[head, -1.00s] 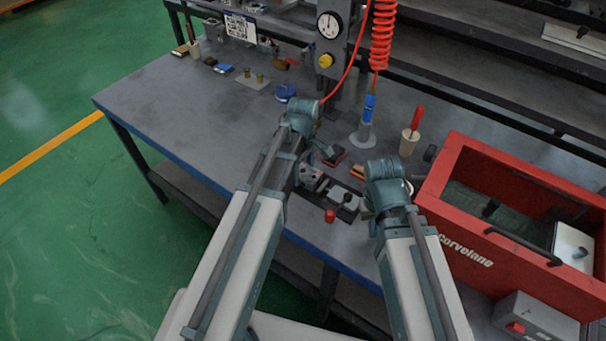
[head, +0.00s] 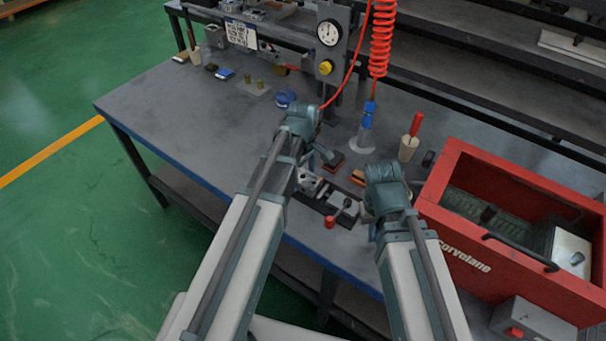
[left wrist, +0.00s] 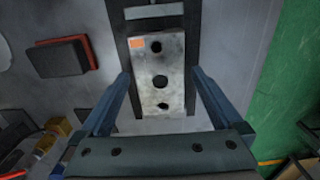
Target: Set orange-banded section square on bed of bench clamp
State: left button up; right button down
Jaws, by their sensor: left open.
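The orange-banded section (left wrist: 160,83) is a grey metal block with holes down its face and an orange patch at one corner. In the left wrist view it lies over the dark bed of the bench clamp (left wrist: 119,20), turned slightly against the bed's edges. My left gripper (left wrist: 162,76) is open, one finger on each side of the block, with gaps visible. In the head view the clamp (head: 317,205) sits near the bench's front edge, partly behind my left gripper (head: 316,160). My right gripper (head: 372,222) is to the right of the clamp; its fingers are mostly hidden.
A red-and-black pad (head: 333,162) lies behind the clamp. A red-knobbed handle (head: 330,222) sticks out at the clamp's front. A red crate (head: 452,225) stands to the right. A cup with a red-handled tool (head: 409,148) stands behind.

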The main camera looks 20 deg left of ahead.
aim_at(303, 176)
pick_arm(q)
notch_tip(303, 176, up, 11)
jog(key=p, duration=1.1)
jog(key=s+d+m, duration=0.3)
jog(key=s+m, duration=0.1)
jog(key=m, duration=0.2)
jog(key=s+d+m, duration=0.4)
jog(key=s+m, duration=0.1)
jog(key=m, duration=0.1)
jog(key=s+d+m+y, duration=0.1)
jog(key=s+d+m, duration=0.2)
jog(key=s+m, duration=0.2)
jog(key=shift+s+d+r+m, duration=0.15)
jog(key=shift+s+d+m, duration=0.1)
jog(key=shift+m, duration=0.15)
jog(key=shift+w, duration=0.1)
